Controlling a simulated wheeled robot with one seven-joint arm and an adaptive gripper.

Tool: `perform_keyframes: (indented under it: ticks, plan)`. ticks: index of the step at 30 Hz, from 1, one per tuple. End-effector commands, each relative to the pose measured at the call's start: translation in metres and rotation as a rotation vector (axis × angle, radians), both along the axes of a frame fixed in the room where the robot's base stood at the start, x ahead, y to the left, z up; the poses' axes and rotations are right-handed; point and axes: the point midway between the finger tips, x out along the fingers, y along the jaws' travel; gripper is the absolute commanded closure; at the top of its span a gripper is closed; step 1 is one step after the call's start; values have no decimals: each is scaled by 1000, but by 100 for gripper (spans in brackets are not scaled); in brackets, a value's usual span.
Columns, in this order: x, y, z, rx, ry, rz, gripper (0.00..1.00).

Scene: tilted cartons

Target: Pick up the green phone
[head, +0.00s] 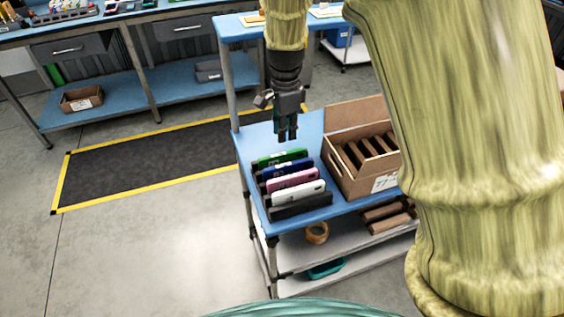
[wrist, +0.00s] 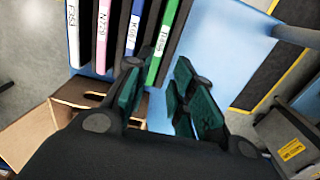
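The green phone (head: 280,158) stands on edge at the far end of a row of phones in a dark rack on the blue cart top. In the wrist view the green phone (wrist: 168,40) is a narrow green edge with a white label, seen beyond the gap between my fingertips. My gripper (head: 287,136) points down just above the green phone, and a small gap shows between them. In the wrist view my gripper (wrist: 158,75) has its green-padded fingers apart, with nothing between them. The lower part of the green phone is hidden.
Blue (head: 286,169), pink (head: 292,180) and white (head: 298,193) phones stand close beside the green one. An open cardboard box (head: 345,179) with brown dividers stands to the right on the cart. Bare blue surface (head: 262,137) lies behind the row.

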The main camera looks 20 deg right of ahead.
Motion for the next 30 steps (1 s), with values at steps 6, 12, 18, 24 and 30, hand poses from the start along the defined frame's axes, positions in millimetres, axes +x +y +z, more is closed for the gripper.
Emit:
perform_keyframes:
  ticks: [6, 12, 18, 24, 30]
  plan:
    - [-1, 0, -29, 1, 3, -1, 76]
    - [-1, -1, -41, 0, 1, -2, 76]
    - [-3, 2, -53, 0, 3, -2, 76]
    - [-5, 7, -77, 1, 4, -2, 76]
    - [-5, 7, -92, 1, 2, -3, 76]
